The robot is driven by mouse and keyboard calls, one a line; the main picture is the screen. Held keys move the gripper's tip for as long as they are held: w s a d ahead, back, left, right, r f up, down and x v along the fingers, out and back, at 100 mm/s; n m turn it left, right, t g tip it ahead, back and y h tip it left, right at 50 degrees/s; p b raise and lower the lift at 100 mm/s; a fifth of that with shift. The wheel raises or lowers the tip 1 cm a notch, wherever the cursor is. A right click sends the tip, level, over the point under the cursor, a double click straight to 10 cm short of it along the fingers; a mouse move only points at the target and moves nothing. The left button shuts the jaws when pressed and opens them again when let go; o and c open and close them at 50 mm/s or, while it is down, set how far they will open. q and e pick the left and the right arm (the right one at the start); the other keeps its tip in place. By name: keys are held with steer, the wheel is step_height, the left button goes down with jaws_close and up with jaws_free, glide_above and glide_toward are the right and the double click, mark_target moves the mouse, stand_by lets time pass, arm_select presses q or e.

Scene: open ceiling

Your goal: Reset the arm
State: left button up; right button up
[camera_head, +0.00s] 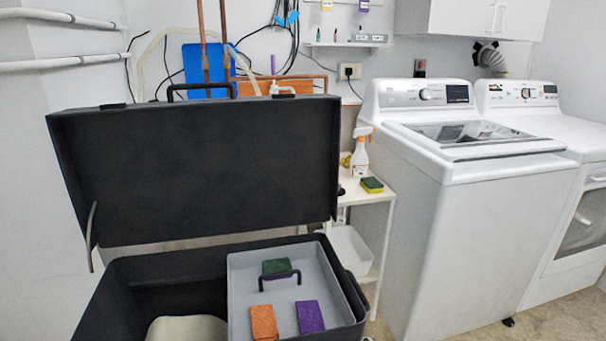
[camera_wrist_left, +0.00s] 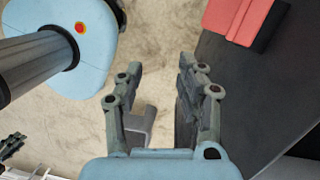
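My left gripper (camera_wrist_left: 160,75) shows in the left wrist view, pointing down over the beige floor (camera_wrist_left: 160,30). Its two fingers are apart with nothing between them, so it is open and empty. It is beside a dark surface at the right of that view. Neither gripper shows in the head view. A small dark jointed part (camera_wrist_left: 12,145) at the left edge of the wrist view may be my right gripper; it is too small to tell its state.
A large black case (camera_head: 190,170) stands open in front, with a grey tray (camera_head: 240,280) holding orange, purple and green blocks. A white shelf (camera_head: 372,195) with a spray bottle (camera_head: 360,155) and sponge (camera_head: 372,185) stands behind. A washing machine (camera_head: 470,230) is at right.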

arm_select(q)
steer(key=s+a+f+n+b, duration=0.1)
steer(key=s+f+n+b, duration=0.1)
steer(key=s+f+n, duration=0.2)
steer(key=s+a+f+n+t+b, duration=0.1)
steer(key=s+f+n, duration=0.3)
steer(key=s+f, duration=0.6)
steer(key=s+a+f+n+t+b, duration=0.1)
steer(key=s+f+n, duration=0.3)
steer(key=s, duration=1.5)
step_height(320, 180, down, 4)
steer(key=shift+s+a+r+n+h+b, duration=0.25)
steer(key=shift+s+a+n+h+b, duration=0.25)
steer(key=shift+b, duration=0.3)
steer(key=shift+w, duration=0.2)
